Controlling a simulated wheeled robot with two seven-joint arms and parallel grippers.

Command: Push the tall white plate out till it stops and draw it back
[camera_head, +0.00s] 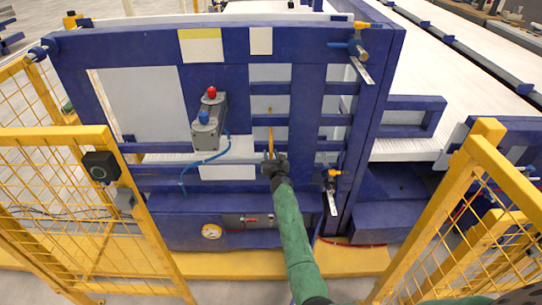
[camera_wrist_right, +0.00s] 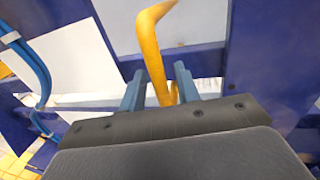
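A tall white plate (camera_head: 280,104) stands upright behind the blue bars of the frame, near the middle of the head view. It also fills the upper middle of the right wrist view (camera_wrist_right: 203,25). A yellow hooked handle (camera_head: 270,137) stands in front of it; how it is fixed is hidden. My right gripper (camera_head: 274,160) is at the handle's lower end. In the right wrist view its two blue fingers (camera_wrist_right: 158,84) are apart, one on each side of the yellow handle (camera_wrist_right: 151,50), with a gap visible on the left. My left gripper is out of view.
Left of the plate is a grey box with red (camera_head: 212,92) and blue (camera_head: 203,117) buttons and a blue hose. Yellow mesh fences (camera_head: 85,215) stand on both sides.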

